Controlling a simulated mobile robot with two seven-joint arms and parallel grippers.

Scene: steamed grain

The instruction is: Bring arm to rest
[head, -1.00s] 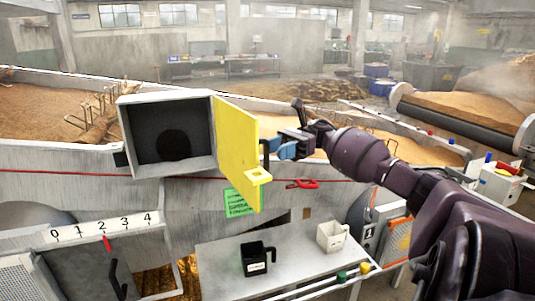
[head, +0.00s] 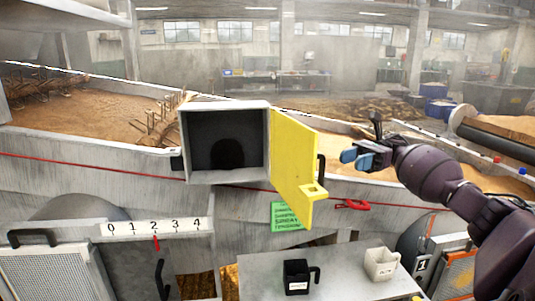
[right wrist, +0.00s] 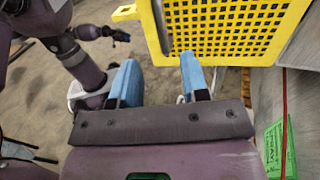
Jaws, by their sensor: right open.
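My right gripper (head: 352,157) is open and empty. It is just right of the yellow door (head: 292,165) and its dark handle (head: 321,168), apart from them. In the right wrist view its two blue fingers (right wrist: 160,80) stand apart with nothing between them, and the yellow perforated door (right wrist: 225,30) is beyond. The door hangs open on the right side of a grey box (head: 226,104).
Below are a ledge (head: 340,285) with a black mug (head: 297,277) and a white mug (head: 381,263), a 0-to-4 scale (head: 155,228), a red clip (head: 352,204) and a green note (head: 288,216). Grain beds lie behind.

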